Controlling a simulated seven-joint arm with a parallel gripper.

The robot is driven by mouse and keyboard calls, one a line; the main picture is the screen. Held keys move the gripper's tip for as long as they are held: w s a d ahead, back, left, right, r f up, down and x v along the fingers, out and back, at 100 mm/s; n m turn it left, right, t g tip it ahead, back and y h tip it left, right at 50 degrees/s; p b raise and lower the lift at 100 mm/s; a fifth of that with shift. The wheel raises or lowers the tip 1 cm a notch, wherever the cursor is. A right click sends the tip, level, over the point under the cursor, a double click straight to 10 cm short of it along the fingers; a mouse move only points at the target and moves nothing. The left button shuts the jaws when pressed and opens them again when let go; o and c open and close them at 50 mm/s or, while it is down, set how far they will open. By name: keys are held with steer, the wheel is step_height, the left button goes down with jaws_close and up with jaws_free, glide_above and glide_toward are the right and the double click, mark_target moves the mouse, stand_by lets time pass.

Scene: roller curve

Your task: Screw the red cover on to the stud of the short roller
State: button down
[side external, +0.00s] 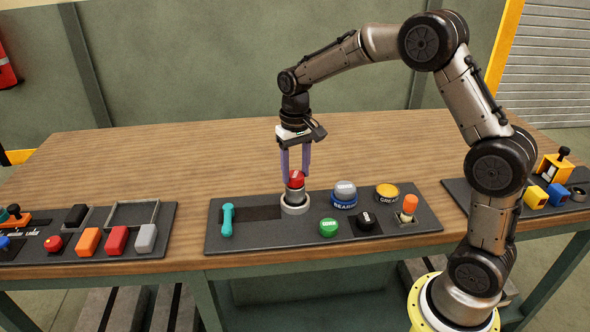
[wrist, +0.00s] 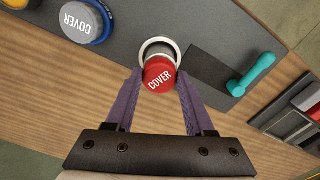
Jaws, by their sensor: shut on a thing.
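The red cover (side external: 296,181) is a small round cap, marked COVER in the wrist view (wrist: 159,75). My gripper (side external: 296,174) points down and is shut on the red cover, with one purple finger on each side. The cover is right above a short grey cylinder, the short roller (side external: 295,198), which stands upright in a pale round ring on the dark tray. In the wrist view the pale ring (wrist: 160,43) shows behind the cover. The stud is hidden, and I cannot tell whether the cover's thread is on it.
On the same dark tray (side external: 262,240) are a teal-handled tool (side external: 227,220), a blue-based grey cover (side external: 345,192), a yellow cap (side external: 387,192), a green cover (side external: 328,228), a black part (side external: 367,222) and an orange-topped part (side external: 409,206). Other trays lie left and right.

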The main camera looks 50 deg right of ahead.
steer(key=m, duration=0.3)
steer(key=shift+w+a, duration=0.1)
steer(key=shift+a, duration=0.15)
steer(key=m, duration=0.4)
steer(key=m, duration=0.7)
steer(key=shift+r+m, duration=0.1)
steer(key=shift+m, duration=0.3)
